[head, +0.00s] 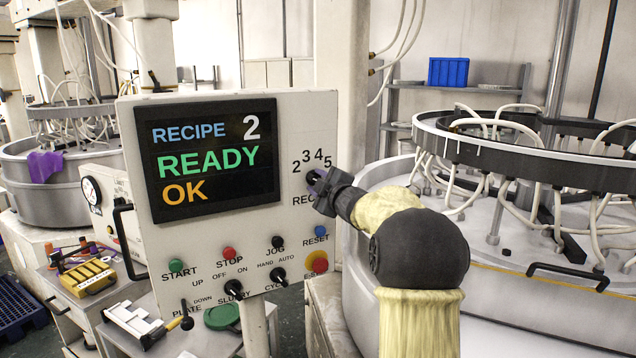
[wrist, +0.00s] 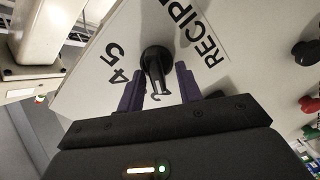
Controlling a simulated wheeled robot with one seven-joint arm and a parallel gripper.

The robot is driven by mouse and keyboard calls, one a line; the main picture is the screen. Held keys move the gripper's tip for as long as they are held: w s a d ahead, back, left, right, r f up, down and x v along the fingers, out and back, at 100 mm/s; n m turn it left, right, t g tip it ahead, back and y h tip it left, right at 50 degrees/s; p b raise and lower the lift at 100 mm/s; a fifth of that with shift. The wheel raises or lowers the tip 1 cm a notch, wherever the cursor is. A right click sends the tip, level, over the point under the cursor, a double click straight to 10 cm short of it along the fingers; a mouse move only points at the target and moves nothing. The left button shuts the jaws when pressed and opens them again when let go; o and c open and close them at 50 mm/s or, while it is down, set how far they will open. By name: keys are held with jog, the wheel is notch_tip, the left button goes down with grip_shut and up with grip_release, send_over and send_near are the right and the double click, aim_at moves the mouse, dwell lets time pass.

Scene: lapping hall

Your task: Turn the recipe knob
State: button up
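The recipe knob (wrist: 155,62) is black and round with a narrow grip, on the pale panel near the digits 4 and 5 and the word RECIPE in the wrist view. My gripper (wrist: 158,72) has its two purple fingers apart, one on each side of the knob, with a visible gap to it on both sides. In the head view my gripper (head: 317,178) reaches the panel from the right, below the digits 2 to 5, and mostly hides the knob and part of its label. The display (head: 214,160) reads RECIPE 2, READY, OK.
Below the display, the control panel (head: 150,255) carries coloured buttons, black switches and a red emergency stop (head: 317,262) close beneath my arm. A large lapping machine (head: 480,280) with hoses stands to the right. A cart with tools is at lower left.

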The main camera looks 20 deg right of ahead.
jog(key=shift+s+a+r, duration=0.1)
jog(key=s+d+b, duration=0.1)
jog(key=s+b, duration=0.4)
jog(key=s, duration=1.2)
jog(key=shift+s, duration=0.15)
